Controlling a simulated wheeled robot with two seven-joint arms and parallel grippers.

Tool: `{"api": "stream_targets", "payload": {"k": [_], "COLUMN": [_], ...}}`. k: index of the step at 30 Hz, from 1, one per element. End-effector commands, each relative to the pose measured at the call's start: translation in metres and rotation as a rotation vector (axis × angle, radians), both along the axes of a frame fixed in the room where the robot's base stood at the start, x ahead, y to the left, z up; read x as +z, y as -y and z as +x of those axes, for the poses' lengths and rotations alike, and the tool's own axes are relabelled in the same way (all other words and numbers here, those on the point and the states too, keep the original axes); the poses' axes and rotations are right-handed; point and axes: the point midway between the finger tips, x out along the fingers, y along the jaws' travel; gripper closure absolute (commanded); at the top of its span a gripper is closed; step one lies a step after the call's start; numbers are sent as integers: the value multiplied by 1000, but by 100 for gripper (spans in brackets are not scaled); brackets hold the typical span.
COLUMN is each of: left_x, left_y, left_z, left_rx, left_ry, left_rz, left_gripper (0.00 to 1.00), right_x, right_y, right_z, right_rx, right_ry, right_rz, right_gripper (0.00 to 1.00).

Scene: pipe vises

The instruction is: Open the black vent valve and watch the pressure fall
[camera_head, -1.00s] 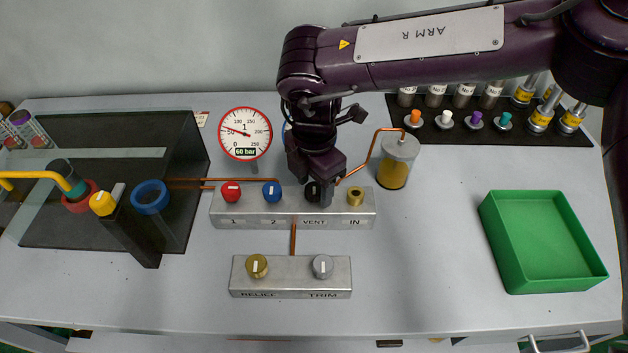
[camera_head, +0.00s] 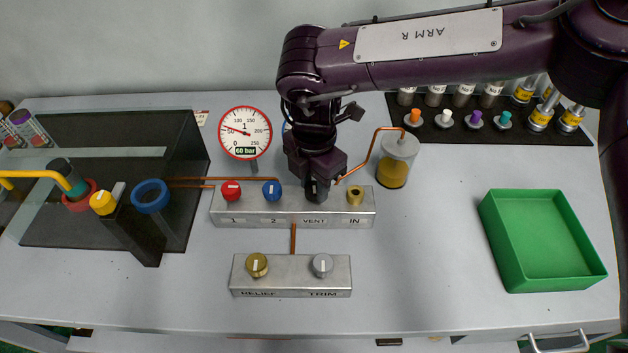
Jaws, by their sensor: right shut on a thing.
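The black vent valve (camera_head: 312,189) sits on the upper metal manifold block (camera_head: 292,208), above the label VENT. My right gripper (camera_head: 316,185) comes down over it from above and is shut on its knob, which is mostly hidden by the fingers. The red-rimmed pressure gauge (camera_head: 245,133) stands behind the block, with its digital readout at 60 bar. A second gauge with a blue rim is mostly hidden behind my right arm. My left gripper is not in view.
The same block carries a red knob (camera_head: 231,190), a blue knob (camera_head: 271,190) and a brass IN fitting (camera_head: 355,195). A lower block (camera_head: 291,276) has RELIEF and TRIM knobs. A green tray (camera_head: 543,240) is at right; a canister (camera_head: 397,160) stands behind the block.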

Motion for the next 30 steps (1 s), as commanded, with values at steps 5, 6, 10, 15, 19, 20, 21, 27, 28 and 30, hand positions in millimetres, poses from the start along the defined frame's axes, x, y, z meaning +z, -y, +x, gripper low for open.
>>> {"api": "stream_targets", "payload": {"k": [5, 6, 10, 15, 19, 20, 21, 27, 28, 30], "left_x": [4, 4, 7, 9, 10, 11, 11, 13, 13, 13], "left_y": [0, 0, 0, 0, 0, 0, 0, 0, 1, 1], "left_z": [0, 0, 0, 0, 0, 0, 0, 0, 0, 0], "left_rx": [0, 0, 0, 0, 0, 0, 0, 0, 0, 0], "left_ry": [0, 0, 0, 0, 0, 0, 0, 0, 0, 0], "left_rz": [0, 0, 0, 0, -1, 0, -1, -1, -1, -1], "left_gripper": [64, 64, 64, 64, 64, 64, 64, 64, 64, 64], "right_x": [1, 1, 1, 1, 1, 1, 1, 1, 1, 1], "right_y": [0, 0, 0, 0, 0, 0, 0, 0, 0, 0], "right_z": [0, 0, 0, 0, 0, 0, 0, 0, 0, 0], "right_rx": [116, 149, 268, 430, 554, 582, 621, 809, 837, 899], "right_ry": [-1, -1, -1, 0, -1, -1, 1, 1, 1, 0], "right_rz": [2, 3, 2, 3, 4, 3, 3, 3, 3, 4], "right_gripper": [91, 91, 91, 91, 91, 91, 91, 91, 91, 91]}}
